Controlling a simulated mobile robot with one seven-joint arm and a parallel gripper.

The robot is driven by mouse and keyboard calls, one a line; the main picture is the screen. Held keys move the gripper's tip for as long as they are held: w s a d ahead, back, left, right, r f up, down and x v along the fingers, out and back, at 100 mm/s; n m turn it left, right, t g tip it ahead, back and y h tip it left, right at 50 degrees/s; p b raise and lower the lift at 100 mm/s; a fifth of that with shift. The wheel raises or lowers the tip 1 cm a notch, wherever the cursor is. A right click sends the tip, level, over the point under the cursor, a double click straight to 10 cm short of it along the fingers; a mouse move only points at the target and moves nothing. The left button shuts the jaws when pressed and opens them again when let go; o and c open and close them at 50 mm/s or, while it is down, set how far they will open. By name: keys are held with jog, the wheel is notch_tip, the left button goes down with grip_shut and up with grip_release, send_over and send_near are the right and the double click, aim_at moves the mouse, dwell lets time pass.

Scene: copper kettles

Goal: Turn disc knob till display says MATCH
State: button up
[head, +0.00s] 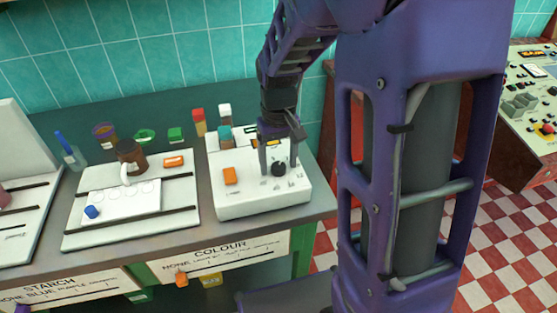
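The black disc knob (278,169) sits on the sloped top of a white instrument box (240,198) at the right end of the counter. My gripper (279,172) points down over the box. Its two fingers are spread, one on each side of the knob, with visible gaps; I cannot tell their exact height above the panel. The display is mostly hidden behind my gripper, and no word on it can be read.
Small coloured vials (224,115) stand at the box's back. To the left is a white board (75,238) with a brown mug (131,157), a blue cap (92,212) and an orange piece (174,161). Jars stand behind it. My purple arm column blocks the right side.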

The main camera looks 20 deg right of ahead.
aim_at(279, 166)
notch_tip(279, 166, up, 17)
jog(key=p, duration=0.2)
jog(key=shift+r+p, duration=0.2)
jog(key=shift+p, duration=0.15)
